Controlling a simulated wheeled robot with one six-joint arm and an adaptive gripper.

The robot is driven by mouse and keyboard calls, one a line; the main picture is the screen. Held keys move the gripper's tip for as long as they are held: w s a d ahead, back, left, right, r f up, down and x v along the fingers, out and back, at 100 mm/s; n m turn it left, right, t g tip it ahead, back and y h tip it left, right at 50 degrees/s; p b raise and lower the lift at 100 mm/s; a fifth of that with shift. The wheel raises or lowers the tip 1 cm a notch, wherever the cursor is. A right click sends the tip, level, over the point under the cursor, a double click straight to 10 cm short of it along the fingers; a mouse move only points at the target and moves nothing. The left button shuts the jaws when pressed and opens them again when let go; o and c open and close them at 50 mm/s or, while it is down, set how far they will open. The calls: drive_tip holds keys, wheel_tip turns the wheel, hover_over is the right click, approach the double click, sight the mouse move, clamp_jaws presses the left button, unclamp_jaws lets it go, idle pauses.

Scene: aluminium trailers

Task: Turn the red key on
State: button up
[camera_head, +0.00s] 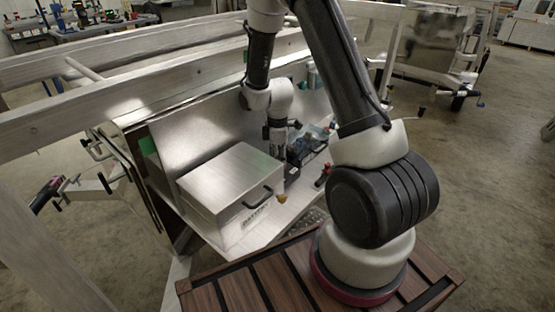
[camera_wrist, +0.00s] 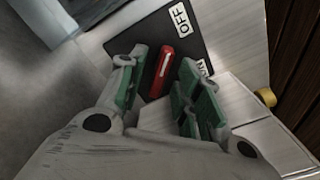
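The key lies between the green-padded fingertips of my gripper (camera_wrist: 160,85). The fingers are apart, with a visible gap on the key's right side; the left finger is close to it, and I cannot tell whether they touch. In the head view my gripper (camera_head: 278,150) is low over the metal shelf, small and partly dark, and the key cannot be made out there.
A metal box (camera_head: 232,185) with a black handle stands on the shelf left of my gripper. Dark equipment (camera_head: 308,147) sits just right of it. A small yellow knob (camera_wrist: 266,97) shows at the shelf edge. A tilted metal panel (camera_head: 195,125) rises behind the box.

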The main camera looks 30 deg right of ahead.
drive_tip(key=shift+f, duration=0.15)
clamp_jaws()
idle(0.4)
drive_tip(key=m, duration=0.4)
drive_tip(key=shift+m, duration=0.4)
drive_tip(key=m, duration=0.4)
drive_tip(key=shift+m, duration=0.3)
drive_tip(key=m, duration=0.4)
drive_tip(key=shift+m, duration=2.2)
